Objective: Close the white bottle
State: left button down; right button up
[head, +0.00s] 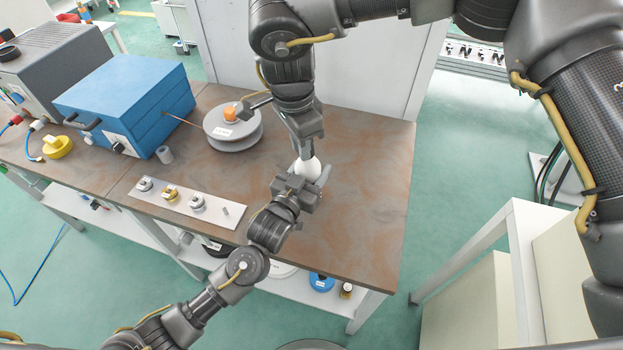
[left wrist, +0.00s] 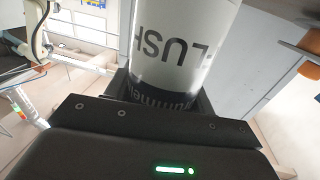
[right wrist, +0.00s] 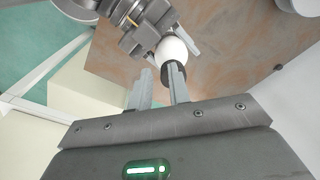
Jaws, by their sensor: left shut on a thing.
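The white bottle (head: 307,168) is in my left gripper (head: 306,183), above the table's right part. In the left wrist view the bottle (left wrist: 180,45) fills the top middle, with dark lettering and a dark band. In the right wrist view the rounded white bottle (right wrist: 171,50) shows a dark ring or cap at its end; I cannot tell which. My right gripper (head: 306,150) comes down from above, close to the bottle. Its fingertips (right wrist: 160,72) stand apart, and one overlaps the dark end in the picture. I cannot tell whether it touches.
On the brown table (head: 365,210) stand a blue box (head: 125,95), a grey spool (head: 233,135) with an orange piece (head: 230,114), and a light strip (head: 222,222) with several small fittings. A white panel (head: 370,75) rises behind. The table's right part is clear.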

jog(key=r, duration=0.4)
jog(key=shift+s, duration=0.25)
jog(key=shift+o, duration=0.4)
jog(key=shift+o, duration=1.1)
jog(key=shift+w, duration=0.15)
jog(key=shift+o, duration=1.4)
jog(key=shift+w+r+n, duration=0.2)
jog(key=shift+r+n, duration=0.05)
jog(key=shift+n, duration=0.25)
jog(key=shift+o, duration=0.3)
jog(key=n, duration=0.1)
jog(key=w+r+n, duration=0.1)
jog(key=n, duration=0.1)
jog(key=shift+w+d+r, duration=0.2)
jog(key=shift+w+d, duration=0.05)
jog(key=shift+d, duration=0.05)
send_over(310, 169)
jog(key=w+a, duration=0.1)
jog(key=w, duration=0.1)
jog(key=shift+s+f, duration=0.15)
jog(key=shift+f, duration=3.85)
